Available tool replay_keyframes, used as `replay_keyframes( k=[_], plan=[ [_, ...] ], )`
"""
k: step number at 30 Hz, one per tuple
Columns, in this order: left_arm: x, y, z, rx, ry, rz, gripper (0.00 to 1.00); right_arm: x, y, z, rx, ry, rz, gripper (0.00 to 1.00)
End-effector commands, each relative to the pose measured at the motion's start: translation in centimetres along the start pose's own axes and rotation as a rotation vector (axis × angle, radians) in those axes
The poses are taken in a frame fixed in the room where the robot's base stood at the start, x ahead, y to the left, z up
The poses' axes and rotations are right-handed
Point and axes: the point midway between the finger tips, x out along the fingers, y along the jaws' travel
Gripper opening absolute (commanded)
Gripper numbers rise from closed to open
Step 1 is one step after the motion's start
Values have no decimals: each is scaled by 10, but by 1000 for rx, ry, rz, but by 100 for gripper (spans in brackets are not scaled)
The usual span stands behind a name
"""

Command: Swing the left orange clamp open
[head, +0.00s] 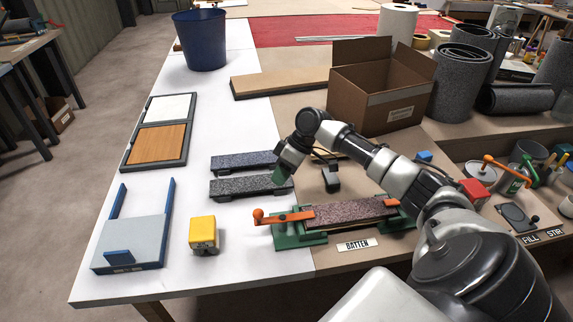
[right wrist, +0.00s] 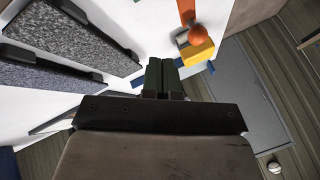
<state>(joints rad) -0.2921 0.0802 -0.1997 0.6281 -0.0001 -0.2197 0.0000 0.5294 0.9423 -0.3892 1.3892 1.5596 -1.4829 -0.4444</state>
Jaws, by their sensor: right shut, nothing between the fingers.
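The left orange clamp (head: 288,216) is a flat lever with a round knob at its left end. It lies across the left end of a green fixture (head: 318,238) that holds a dark reddish speckled batten (head: 350,211). Its inner end reaches the batten's left end. Its knob (right wrist: 196,35) also shows in the right wrist view, near the top. A second orange clamp (head: 392,203) is at the batten's right end, partly hidden by my arm. My right gripper (head: 280,176) is shut and empty, above and behind the left clamp, apart from it. Its fingertips (right wrist: 162,66) touch each other. My left gripper is out of view.
Two grey speckled strips (head: 240,186) lie just left of my right gripper. A yellow block (head: 203,232) stands left of the clamp's knob, with white table between. A BATTEN label (head: 357,245) lies in front. An open cardboard box (head: 375,95) stands behind.

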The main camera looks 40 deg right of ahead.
Motion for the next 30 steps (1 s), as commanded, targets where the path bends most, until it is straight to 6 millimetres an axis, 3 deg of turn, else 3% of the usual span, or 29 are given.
replay_keyframes(
  k=[5,12,30],
  plan=[
    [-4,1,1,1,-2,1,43,39,-1,0,1,-2,-4,0],
    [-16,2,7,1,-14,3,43,57,-27,3,-1,-3,0,0],
    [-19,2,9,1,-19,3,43,62,-35,4,-4,-3,-2,0]
  ],
)
